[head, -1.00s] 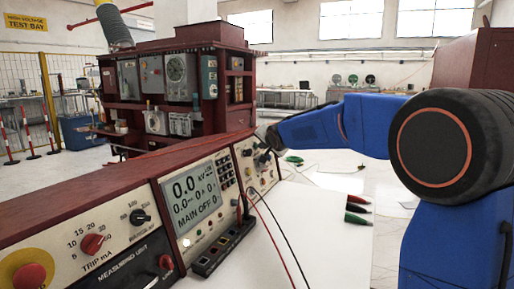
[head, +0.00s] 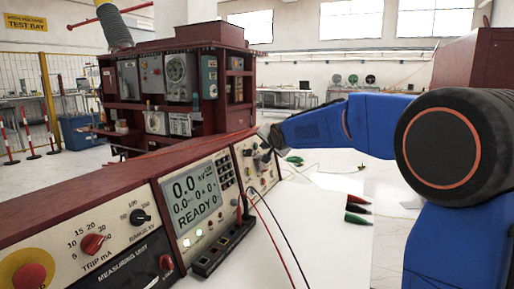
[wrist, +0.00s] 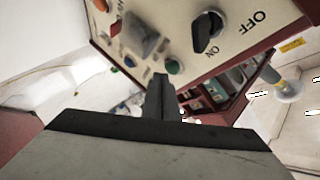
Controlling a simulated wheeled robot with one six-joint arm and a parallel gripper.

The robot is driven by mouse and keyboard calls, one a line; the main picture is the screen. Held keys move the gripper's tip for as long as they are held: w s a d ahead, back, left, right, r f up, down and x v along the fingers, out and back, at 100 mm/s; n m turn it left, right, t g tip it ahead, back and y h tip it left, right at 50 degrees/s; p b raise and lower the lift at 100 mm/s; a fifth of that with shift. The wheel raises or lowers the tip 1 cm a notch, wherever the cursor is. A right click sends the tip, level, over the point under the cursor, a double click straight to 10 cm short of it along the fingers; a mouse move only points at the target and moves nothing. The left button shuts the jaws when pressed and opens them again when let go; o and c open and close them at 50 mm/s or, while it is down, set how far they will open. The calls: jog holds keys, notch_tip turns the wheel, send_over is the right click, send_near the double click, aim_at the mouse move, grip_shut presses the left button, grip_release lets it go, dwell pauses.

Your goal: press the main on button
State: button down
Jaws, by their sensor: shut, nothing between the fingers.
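The control panel (head: 258,165) at the right end of the dark red console carries knobs and small buttons. Its screen (head: 190,199) reads "READY 0". The button labels are too blurred to read. In the head view my gripper (head: 268,138) is at this panel, largely hidden by my arm.
A black knob (wrist: 207,31) marked OFF is near the fingers, and an orange button (wrist: 101,5) is farther left. A red emergency button (head: 29,278) is at lower left. The white bench top (head: 330,250) is mostly clear.

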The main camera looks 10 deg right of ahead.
jog(key=shift+s+d, duration=0.15)
jog(key=shift+d, duration=0.1)
jog(key=s+d, duration=0.1)
jog(key=d, duration=0.1)
jog(key=s+d+r, duration=0.1)
jog(key=shift+s+d+r, duration=0.15)
jog(key=shift+s+d, duration=0.2)
jog(key=shift+s, duration=0.05)
dwell(0.4)
dwell(1.1)
